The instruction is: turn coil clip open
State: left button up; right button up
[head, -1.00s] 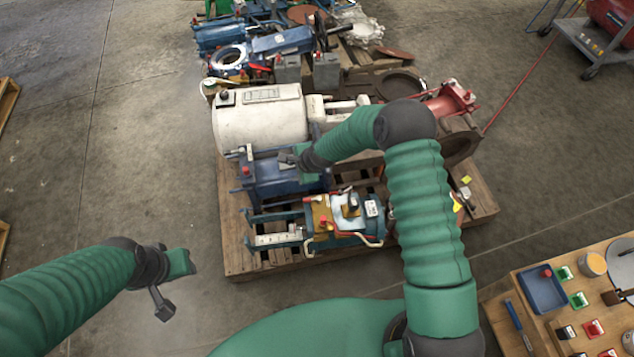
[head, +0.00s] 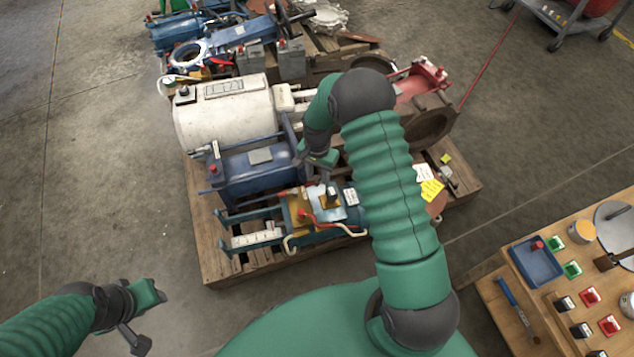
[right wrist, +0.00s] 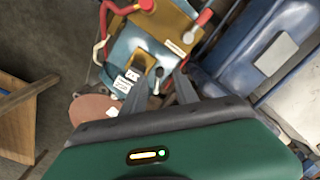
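The teal machine with an ochre plate (head: 299,209) lies at the pallet's near side and also shows in the right wrist view (right wrist: 128,48). A small dark part (head: 333,195) stands on its top between the ochre plate and a white label; I cannot tell for sure that it is the coil clip. My right gripper (head: 325,176) hangs just above this part. In the right wrist view its two fingers (right wrist: 160,84) are spread, with the part beyond and between them; contact is unclear. My left gripper (head: 143,315) is over bare floor at lower left, its opening unclear.
A blue machine (head: 255,168) and a white cylinder (head: 225,115) lie behind on the wooden pallet (head: 217,262). A red flanged part (head: 420,82) is at the back right. A bench (head: 490,310) with small bins stands at lower right. The floor at left is clear.

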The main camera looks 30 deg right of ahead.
notch_tip(320, 180, down, 3)
jog(key=shift+a+r+b, duration=0.1)
jog(key=shift+b, duration=0.25)
jog(key=shift+c, duration=0.5)
grip_shut()
